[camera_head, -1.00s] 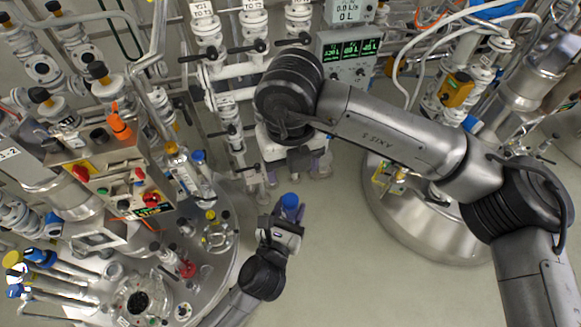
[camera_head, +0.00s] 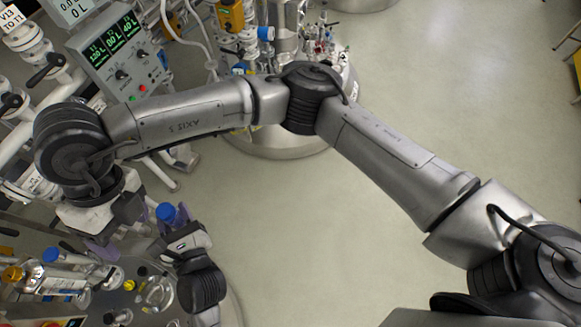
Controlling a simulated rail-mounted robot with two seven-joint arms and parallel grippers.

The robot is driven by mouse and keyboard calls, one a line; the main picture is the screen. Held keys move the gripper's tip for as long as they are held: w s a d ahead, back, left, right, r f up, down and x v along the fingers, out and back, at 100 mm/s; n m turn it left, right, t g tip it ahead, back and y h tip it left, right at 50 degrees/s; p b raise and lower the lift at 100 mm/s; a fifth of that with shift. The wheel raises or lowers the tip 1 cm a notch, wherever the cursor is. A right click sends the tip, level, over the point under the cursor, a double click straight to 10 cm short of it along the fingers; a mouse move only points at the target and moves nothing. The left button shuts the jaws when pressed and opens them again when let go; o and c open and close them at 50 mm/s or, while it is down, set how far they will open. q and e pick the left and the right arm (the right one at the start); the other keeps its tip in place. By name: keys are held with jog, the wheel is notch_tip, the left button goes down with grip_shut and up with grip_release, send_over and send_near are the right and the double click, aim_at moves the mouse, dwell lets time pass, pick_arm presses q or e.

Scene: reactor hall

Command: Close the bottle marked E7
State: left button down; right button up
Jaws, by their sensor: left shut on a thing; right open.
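My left gripper (camera_head: 177,226) is shut on a blue cap (camera_head: 167,212) and holds it up near the edge of the round steel table. What lies beneath the cap is hidden by the fingers. My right gripper (camera_head: 128,234) hangs from the large arm just left of it, with purple fingers apart and nothing seen between them. A clear bottle with a blue top (camera_head: 52,256) and one with an amber top (camera_head: 13,273) are at the lower left. I cannot read any E7 mark.
The round steel table (camera_head: 232,305) carries glassware with a yellow stopper (camera_head: 142,271). A display panel (camera_head: 118,50) and white pipes stand at the upper left. A steel vessel (camera_head: 275,143) stands behind my arm. The floor at right is open.

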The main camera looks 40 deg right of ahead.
jog(key=s+a+r+m+g+y, duration=0.1)
jog(key=s+a+r+g+y, duration=0.5)
jog(key=y, duration=0.7)
jog(key=w+d+m+t+y, duration=0.35)
jog(key=d+m+t, duration=0.25)
jog(key=m+t, duration=0.5)
jog(key=w+d+m+t+y, duration=0.2)
jog(key=w+d+m+t, duration=0.3)
jog(key=m+t, duration=0.55)
jog(key=d+f+m+t+h, duration=0.5)
jog(key=d+f+m+h, duration=1.2)
jog(key=h, duration=0.3)
jog(key=s+d+f+g, duration=0.3)
jog(key=s+f, duration=0.3)
jog(key=s, duration=0.2)
jog(key=s+d+f+m+g+h, duration=0.1)
jog(key=s+d+f+g, duration=0.2)
jog(key=s+f+g, duration=0.3)
jog(key=s+d+f+g+h, duration=0.1)
jog(key=s+d+f+g, duration=0.2)
jog(key=s+f+g, duration=0.2)
jog(key=s+f, duration=0.2)
jog(key=s, duration=0.2)
jog(key=shift+s+d+f, duration=0.25)
jog(key=shift+s+f, duration=0.1)
pick_arm(q)
jog(key=shift+f, duration=0.1)
pick_arm(e)
jog(key=shift+f+m, duration=0.1)
jog(key=shift+m, duration=0.15)
